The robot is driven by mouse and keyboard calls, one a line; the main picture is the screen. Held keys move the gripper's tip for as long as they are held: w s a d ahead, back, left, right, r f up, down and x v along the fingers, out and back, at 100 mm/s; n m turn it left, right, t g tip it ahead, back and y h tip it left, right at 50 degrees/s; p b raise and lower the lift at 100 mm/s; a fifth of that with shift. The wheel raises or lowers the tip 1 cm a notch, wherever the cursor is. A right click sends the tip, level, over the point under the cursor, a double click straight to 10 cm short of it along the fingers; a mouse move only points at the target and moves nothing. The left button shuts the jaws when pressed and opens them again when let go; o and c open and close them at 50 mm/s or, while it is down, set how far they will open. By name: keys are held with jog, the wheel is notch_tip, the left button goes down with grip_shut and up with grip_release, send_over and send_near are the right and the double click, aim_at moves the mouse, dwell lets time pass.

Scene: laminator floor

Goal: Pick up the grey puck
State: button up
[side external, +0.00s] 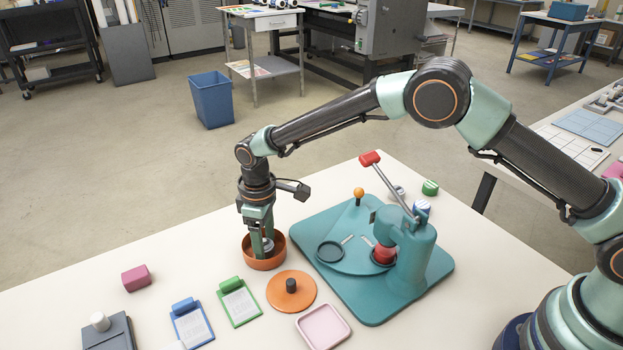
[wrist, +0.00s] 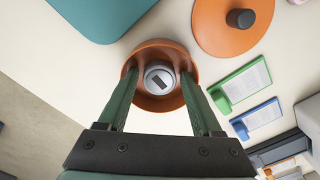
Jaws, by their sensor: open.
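The grey puck (wrist: 159,78) lies inside a round orange-brown bowl (wrist: 160,46), with a dark slot-like mark on its top. In the side view the puck (side external: 268,243) is partly hidden by my fingers and the wall of the bowl (side external: 265,264). My gripper (side external: 263,246) points down into the bowl. In the wrist view my gripper (wrist: 160,80) is open, with one green finger on each side of the puck. A gap shows between each finger and the puck there, and nothing is held.
An orange lid (side external: 291,292) with a dark knob lies beside the bowl. A teal press (side external: 410,262) with a red-tipped lever stands to the right. Green (side external: 239,303) and blue (side external: 192,325) clipboards, a pink tray (side external: 323,328) and a pink block (side external: 136,279) lie nearby.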

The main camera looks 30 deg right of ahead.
grip_shut()
jog(key=shift+r, duration=0.1)
